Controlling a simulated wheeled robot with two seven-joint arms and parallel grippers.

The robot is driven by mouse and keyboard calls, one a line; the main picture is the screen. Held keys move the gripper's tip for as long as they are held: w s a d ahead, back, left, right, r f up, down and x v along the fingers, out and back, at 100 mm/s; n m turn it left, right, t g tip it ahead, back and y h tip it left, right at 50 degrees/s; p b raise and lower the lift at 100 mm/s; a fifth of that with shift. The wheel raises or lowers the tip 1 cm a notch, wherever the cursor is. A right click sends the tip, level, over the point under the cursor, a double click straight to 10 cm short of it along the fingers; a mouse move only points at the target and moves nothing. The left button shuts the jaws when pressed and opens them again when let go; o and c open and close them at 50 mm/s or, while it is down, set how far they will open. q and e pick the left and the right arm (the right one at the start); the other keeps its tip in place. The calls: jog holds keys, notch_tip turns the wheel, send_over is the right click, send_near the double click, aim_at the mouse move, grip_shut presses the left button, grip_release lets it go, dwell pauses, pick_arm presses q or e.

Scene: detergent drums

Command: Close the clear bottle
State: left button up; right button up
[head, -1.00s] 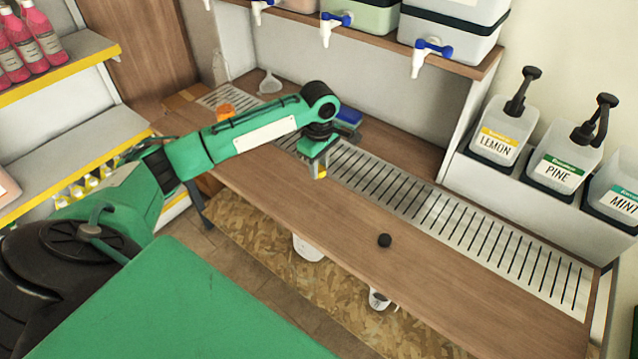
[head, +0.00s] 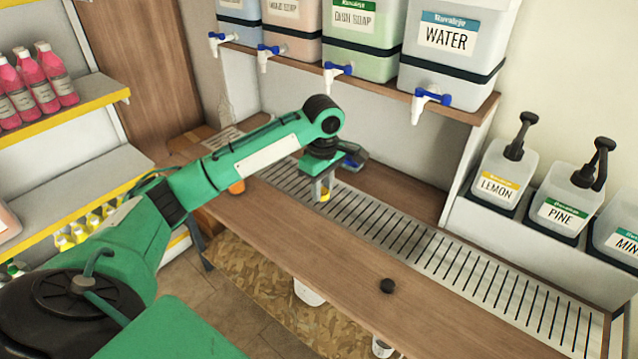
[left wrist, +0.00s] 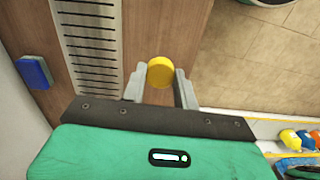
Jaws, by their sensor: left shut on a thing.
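My left gripper (head: 322,192) is shut on a small round yellow cap (head: 325,196). It holds the cap above the wooden counter, near the slotted metal drain strip. In the left wrist view the yellow cap (left wrist: 160,72) shows between the two grey fingers, face on. I cannot make out a clear bottle in either view now. A small black cap (head: 387,286) lies on the front part of the counter, apart from the gripper. My right gripper is not in view.
The drain strip (head: 420,246) runs along the counter (head: 300,232). A blue sponge-like block (left wrist: 35,72) lies beyond the strip. An orange object (head: 237,187) is partly behind my arm. Drums with taps, including WATER (head: 445,75), overhang the back; LEMON (head: 495,180) and PINE (head: 560,215) pump containers stand right.

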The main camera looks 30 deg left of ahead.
pick_arm(q)
jog(key=s+d+f+m, duration=0.4)
jog(key=s+d+m, duration=0.9)
jog(key=m, duration=0.3)
jog(key=shift+s+d+f+m, duration=0.15)
jog(key=shift+d+m, duration=0.15)
jog(key=shift+d, duration=0.6)
